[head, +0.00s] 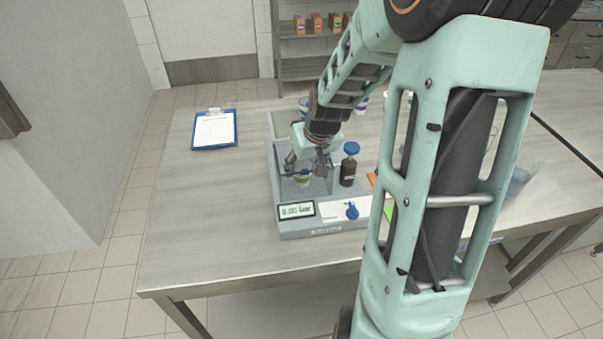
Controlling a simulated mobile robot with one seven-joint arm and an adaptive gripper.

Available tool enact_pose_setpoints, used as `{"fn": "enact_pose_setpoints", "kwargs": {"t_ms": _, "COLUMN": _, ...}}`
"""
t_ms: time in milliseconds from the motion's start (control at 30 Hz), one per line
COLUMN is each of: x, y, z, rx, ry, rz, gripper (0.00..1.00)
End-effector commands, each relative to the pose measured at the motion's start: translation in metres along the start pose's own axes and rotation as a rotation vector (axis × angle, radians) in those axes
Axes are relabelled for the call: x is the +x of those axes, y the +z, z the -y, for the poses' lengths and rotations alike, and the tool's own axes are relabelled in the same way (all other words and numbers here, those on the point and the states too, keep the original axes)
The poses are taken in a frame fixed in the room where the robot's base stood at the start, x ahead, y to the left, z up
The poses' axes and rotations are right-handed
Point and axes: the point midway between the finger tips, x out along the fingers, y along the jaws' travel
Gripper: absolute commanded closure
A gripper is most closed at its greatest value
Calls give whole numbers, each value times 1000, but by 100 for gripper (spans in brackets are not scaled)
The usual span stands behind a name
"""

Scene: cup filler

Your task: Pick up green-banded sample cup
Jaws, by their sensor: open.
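A small white cup with a green band (302,180) stands in the left bay of the grey filling machine (306,232) on the table. My gripper (306,172) is at this bay, with its fingers pointing down around or just above the cup. The gripper is open. The fingers partly cover the cup, and I cannot tell whether they touch it.
A dark bottle with a blue cap (349,165) stands close to the right of my gripper. A blue knob (352,211) and a display (296,210) are on the machine's front. A clipboard (214,130) lies at the back left. The table's left front is clear.

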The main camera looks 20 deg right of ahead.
Motion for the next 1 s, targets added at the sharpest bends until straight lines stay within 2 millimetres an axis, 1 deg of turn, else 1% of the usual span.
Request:
{"fn": "enact_pose_setpoints", "kwargs": {"t_ms": 133, "x": 14, "y": 1, "z": 1, "rx": -1, "ry": -2, "rz": 3, "gripper": 50}}
{"fn": "enact_pose_setpoints", "kwargs": {"t_ms": 300, "x": 37, "y": 1, "z": 1, "rx": -1, "ry": -2, "rz": 2, "gripper": 50}}
{"fn": "enact_pose_setpoints", "kwargs": {"t_ms": 400, "x": 46, "y": 1, "z": 1, "rx": -1, "ry": -1, "rz": 2, "gripper": 50}}
{"fn": "enact_pose_setpoints", "kwargs": {"t_ms": 500, "x": 50, "y": 0, "z": 0, "rx": -1, "ry": 0, "rz": 1, "gripper": 50}}
{"fn": "enact_pose_setpoints", "kwargs": {"t_ms": 700, "x": 50, "y": 0, "z": 0, "rx": -1, "ry": 0, "rz": 0, "gripper": 50}}
{"fn": "enact_pose_setpoints", "kwargs": {"t_ms": 733, "x": 50, "y": 0, "z": 0, "rx": -1, "ry": 1, "rz": 0, "gripper": 51}}
{"fn": "enact_pose_setpoints", "kwargs": {"t_ms": 767, "x": 50, "y": 0, "z": 0, "rx": -1, "ry": 0, "rz": 0, "gripper": 54}}
{"fn": "enact_pose_setpoints", "kwargs": {"t_ms": 1000, "x": 50, "y": 0, "z": 0, "rx": -1, "ry": 0, "rz": 0, "gripper": 81}}
